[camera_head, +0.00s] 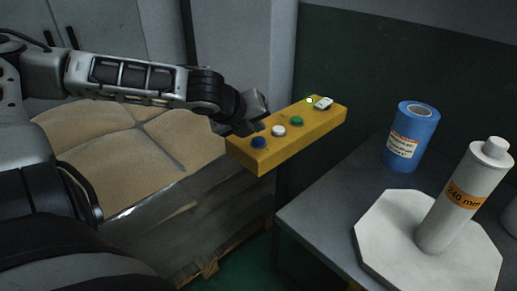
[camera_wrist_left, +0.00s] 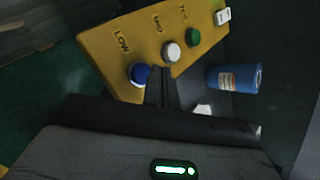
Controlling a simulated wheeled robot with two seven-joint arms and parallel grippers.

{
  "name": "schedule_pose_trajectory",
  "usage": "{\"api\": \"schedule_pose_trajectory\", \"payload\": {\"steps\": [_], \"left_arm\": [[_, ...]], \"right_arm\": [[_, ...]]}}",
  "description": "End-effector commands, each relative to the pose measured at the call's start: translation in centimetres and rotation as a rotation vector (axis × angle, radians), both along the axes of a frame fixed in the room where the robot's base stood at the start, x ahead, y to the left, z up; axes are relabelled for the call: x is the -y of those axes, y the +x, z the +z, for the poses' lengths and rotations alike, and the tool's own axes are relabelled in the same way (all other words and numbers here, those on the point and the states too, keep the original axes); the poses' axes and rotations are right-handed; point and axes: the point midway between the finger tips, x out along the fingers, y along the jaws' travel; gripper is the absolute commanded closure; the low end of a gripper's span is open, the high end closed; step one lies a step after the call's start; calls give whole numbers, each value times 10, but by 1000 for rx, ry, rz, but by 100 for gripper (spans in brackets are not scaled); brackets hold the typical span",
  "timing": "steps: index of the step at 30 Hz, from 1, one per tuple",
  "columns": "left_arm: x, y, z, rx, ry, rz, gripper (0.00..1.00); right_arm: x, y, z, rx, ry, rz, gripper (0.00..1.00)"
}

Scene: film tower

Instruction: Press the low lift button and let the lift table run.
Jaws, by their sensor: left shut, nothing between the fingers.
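A yellow control box (camera_head: 285,140) with blue, white and green buttons stands near the middle of the head view. In the left wrist view, the blue button (camera_wrist_left: 139,74) sits beside the word LOW, the white button (camera_wrist_left: 171,51) beside MID and the green button (camera_wrist_left: 193,37) beside TOP. My left gripper (camera_head: 255,127) is shut and empty near the box's left end. Its fingertips (camera_wrist_left: 160,70) appear just right of the blue button in the wrist view; I cannot tell whether they touch it. I cannot clearly identify the lift table. My right gripper is not in view.
Stacked tan sacks (camera_head: 105,150) lie left, below my arm.

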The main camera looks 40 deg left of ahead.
Motion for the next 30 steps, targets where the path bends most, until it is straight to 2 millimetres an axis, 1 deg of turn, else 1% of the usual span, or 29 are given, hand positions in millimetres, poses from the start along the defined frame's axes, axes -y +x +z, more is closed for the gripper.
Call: {"api": "schedule_pose_trajectory", "payload": {"steps": [1,4,30], "left_arm": [[0,0,-5,0,0,0,100],[0,0,-7,0,0,0,100],[0,0,-6,1,0,0,100]], "right_arm": [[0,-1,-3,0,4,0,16],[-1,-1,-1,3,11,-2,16],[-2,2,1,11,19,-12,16]]}}
